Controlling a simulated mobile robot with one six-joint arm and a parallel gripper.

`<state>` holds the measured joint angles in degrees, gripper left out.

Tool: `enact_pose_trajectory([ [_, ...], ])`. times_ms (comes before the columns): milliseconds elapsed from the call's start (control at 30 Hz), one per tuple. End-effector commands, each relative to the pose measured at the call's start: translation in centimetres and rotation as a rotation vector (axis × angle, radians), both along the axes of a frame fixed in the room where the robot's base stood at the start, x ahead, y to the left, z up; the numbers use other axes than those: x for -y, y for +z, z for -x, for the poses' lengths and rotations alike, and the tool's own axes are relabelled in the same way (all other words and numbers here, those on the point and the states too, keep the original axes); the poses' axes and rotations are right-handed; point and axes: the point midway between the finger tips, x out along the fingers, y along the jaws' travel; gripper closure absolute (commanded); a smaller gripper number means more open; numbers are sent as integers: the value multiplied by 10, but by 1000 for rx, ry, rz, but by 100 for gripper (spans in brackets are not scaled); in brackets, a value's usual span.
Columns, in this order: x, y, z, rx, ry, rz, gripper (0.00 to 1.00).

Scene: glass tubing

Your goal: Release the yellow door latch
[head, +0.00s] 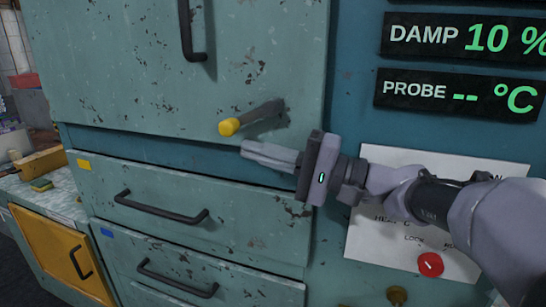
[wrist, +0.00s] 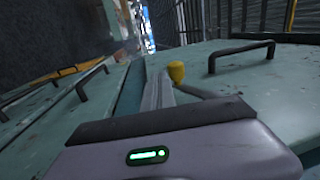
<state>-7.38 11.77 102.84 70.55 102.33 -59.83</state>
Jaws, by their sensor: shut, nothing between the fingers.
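The yellow door latch (head: 229,127) is a dark lever with a yellow knob on the lower part of the worn green upper door (head: 150,75). In the head view it points left and slightly down. My gripper (head: 247,151) is shut and empty, just below and right of the knob, with its fingers pointing left. In the wrist view the yellow knob (wrist: 176,72) shows just right of the fingertips (wrist: 158,84). I cannot tell whether the fingers touch the lever. The upper door looks closed.
A dark door handle (head: 190,30) is above the latch. Drawers with dark handles (head: 160,207) lie below. A white panel sheet (head: 385,235) with a red knob (head: 430,264) is behind my arm. Display signs (head: 460,95) are at upper right. A yellow cabinet door (head: 55,250) is at lower left.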

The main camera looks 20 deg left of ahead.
Motion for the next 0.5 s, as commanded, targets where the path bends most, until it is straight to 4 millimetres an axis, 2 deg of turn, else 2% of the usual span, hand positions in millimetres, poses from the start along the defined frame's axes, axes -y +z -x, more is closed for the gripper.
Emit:
enact_pose_trajectory([
  [100,32,-6,0,-3,-7,0,100],
  [300,73,-19,2,-4,-5,-2,100],
  [500,93,-26,4,-2,-4,-2,100],
])
